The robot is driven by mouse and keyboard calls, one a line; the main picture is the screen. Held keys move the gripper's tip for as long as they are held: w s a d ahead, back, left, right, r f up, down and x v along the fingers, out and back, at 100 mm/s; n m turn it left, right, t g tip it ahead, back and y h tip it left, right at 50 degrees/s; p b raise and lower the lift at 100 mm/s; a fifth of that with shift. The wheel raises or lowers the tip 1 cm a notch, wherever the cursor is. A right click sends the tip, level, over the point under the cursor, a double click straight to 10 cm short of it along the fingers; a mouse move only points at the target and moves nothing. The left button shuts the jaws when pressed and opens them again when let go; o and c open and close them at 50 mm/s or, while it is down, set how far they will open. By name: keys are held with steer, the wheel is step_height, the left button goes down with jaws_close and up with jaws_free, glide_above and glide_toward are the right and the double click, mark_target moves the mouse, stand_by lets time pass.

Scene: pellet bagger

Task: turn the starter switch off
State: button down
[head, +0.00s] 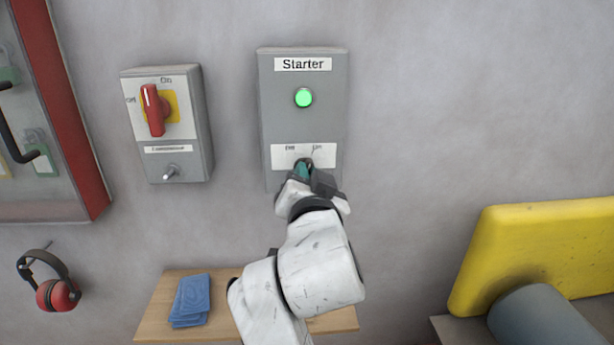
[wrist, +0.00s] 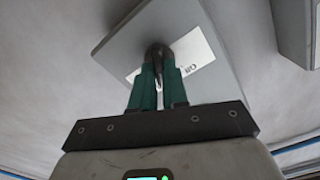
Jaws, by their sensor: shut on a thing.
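The grey starter box (head: 303,75) is on the wall, with a "Starter" label and a green lamp (head: 303,98) that looks lit. Its white plate (head: 283,158) reads Off at left and On at right. My gripper (head: 303,170) is at the lower part of this plate and covers the switch in the head view. In the wrist view, the green fingers of my gripper (wrist: 158,75) are shut on the dark starter switch (wrist: 157,50), in front of the white plate (wrist: 196,48). Which way the switch points is hard to tell.
A grey isolator box (head: 200,120) with a red handle (head: 154,110) is to the left. A red-framed cabinet (head: 75,130) and ear defenders (head: 57,294) are farther left. A wooden shelf (head: 150,320) with blue cards (head: 192,298) is below. A yellow machine part (head: 540,245) is at right.

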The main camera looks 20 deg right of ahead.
steer(key=n+p, duration=0.5)
steer(key=n, duration=0.6)
steer(key=shift+a, duration=0.2)
steer(key=shift+n, duration=0.3)
steer(key=c, duration=1.1)
jaws_free()
steer(key=shift+w, duration=0.1)
steer(key=shift+c, duration=0.2)
steer(key=b+v, duration=0.2)
steer(key=v, duration=0.8)
steer(key=shift+s+a, duration=0.15)
steer(key=shift+s, duration=0.25)
